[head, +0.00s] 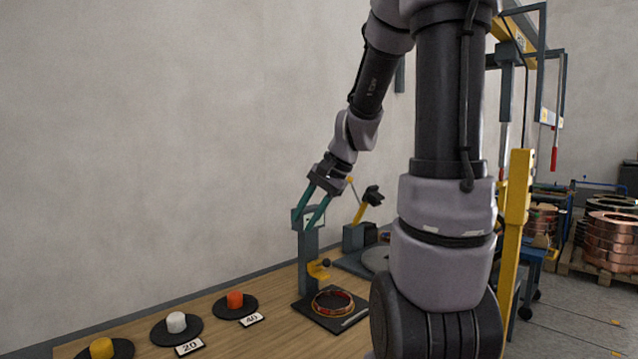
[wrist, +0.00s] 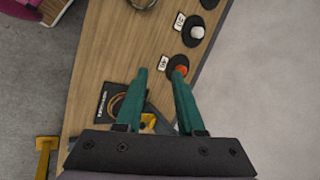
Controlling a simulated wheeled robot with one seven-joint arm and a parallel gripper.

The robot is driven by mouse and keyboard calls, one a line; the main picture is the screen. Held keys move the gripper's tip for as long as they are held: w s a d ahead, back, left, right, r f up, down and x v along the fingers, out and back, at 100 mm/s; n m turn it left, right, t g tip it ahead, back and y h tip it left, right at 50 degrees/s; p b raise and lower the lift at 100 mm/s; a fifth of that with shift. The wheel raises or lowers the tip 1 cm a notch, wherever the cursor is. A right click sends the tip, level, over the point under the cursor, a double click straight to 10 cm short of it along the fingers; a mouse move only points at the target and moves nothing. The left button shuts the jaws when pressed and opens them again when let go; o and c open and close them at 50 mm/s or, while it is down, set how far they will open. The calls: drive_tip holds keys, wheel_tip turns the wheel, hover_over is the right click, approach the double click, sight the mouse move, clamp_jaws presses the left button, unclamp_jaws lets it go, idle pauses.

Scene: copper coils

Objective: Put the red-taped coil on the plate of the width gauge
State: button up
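The width gauge (head: 308,258) is a grey post with a yellow jaw and a black base plate (head: 299,303) on the wooden bench. A copper-coloured coil (head: 333,291) with red patches lies flat on this plate. The coil also shows in the wrist view (wrist: 112,106), on the black plate left of my fingers. My gripper (head: 307,217) has two teal fingers, spread apart with nothing held between them. It is up near the top of the gauge post, above and apart from the coil. The wrist view shows its open fingertips (wrist: 161,72); part of the gauge is hidden behind them.
Black discs carry an orange peg (head: 235,299), a white peg (head: 176,321) and a yellow peg (head: 101,347), with number cards beside them. A grey device with a yellow lever (head: 360,213) stands behind the gauge. A wall (head: 150,140) borders the bench.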

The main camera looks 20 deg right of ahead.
drive_tip(key=s+a+r+n+t+h, duration=0.2)
drive_tip(key=s+r+n, duration=0.3)
drive_tip(key=s+r, duration=0.4)
drive_tip(key=s+t, duration=0.1)
drive_tip(key=s, duration=0.3)
drive_tip(key=shift+a+r+n+t+h, duration=0.15)
drive_tip(key=shift+r+n+t+h, duration=0.15)
drive_tip(key=shift+r+h, duration=0.1)
drive_tip(key=shift+w, duration=0.1)
